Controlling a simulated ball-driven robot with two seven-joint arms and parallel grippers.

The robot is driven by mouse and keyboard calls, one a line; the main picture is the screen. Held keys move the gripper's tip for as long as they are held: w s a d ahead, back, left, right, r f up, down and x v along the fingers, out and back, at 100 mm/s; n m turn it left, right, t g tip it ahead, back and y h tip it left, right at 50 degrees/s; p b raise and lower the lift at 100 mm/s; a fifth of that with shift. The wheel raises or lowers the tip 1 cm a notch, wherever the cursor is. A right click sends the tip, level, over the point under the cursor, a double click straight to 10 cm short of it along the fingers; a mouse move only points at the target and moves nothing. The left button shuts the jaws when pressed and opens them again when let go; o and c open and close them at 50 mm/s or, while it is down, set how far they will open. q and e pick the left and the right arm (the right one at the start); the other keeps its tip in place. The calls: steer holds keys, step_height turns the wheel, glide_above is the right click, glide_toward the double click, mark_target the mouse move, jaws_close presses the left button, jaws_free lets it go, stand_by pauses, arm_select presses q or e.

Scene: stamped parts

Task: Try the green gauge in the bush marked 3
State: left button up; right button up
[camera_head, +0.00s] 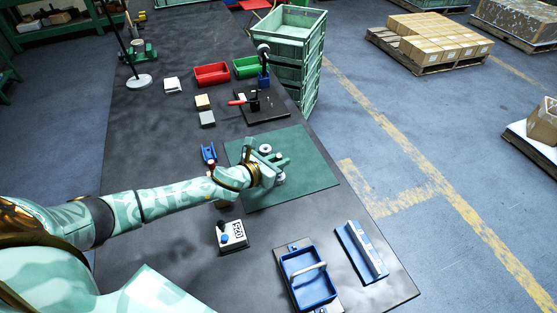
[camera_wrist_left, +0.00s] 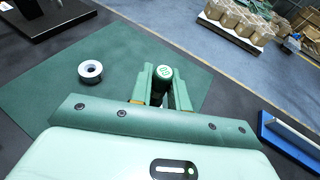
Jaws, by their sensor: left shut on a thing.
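My left gripper (camera_head: 277,163) is over the green mat (camera_head: 315,165). In the left wrist view its fingers (camera_wrist_left: 163,88) are shut on the green gauge (camera_wrist_left: 164,73), a dark green cylinder with a pale mark on its round end. A silver bush (camera_wrist_left: 91,71) with a dark bore lies on the mat, apart from the gripper; it shows in the head view (camera_head: 265,149) beyond the fingers. Another pale round part (camera_head: 281,179) shows beside the gripper, partly hidden; I cannot tell whether it is a bush. No number 3 is legible. My right gripper is not in view.
Nearer on the dark table are a white-and-blue device (camera_head: 231,235), a blue tray (camera_head: 309,289) and a blue-and-white bar (camera_head: 362,252). A blue holder (camera_head: 209,153) stands left of the mat. Red (camera_head: 212,73) and green bins are farther back. The mat's right side is clear.

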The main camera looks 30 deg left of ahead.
arm_select(q)
steer(key=shift+f+b, duration=0.55)
steer(key=shift+f, duration=0.25)
stand_by(0.5)
steer(key=shift+r, duration=0.1)
stand_by(1.4)
steer(key=shift+r+p, duration=1.8)
steer(key=shift+p, duration=0.1)
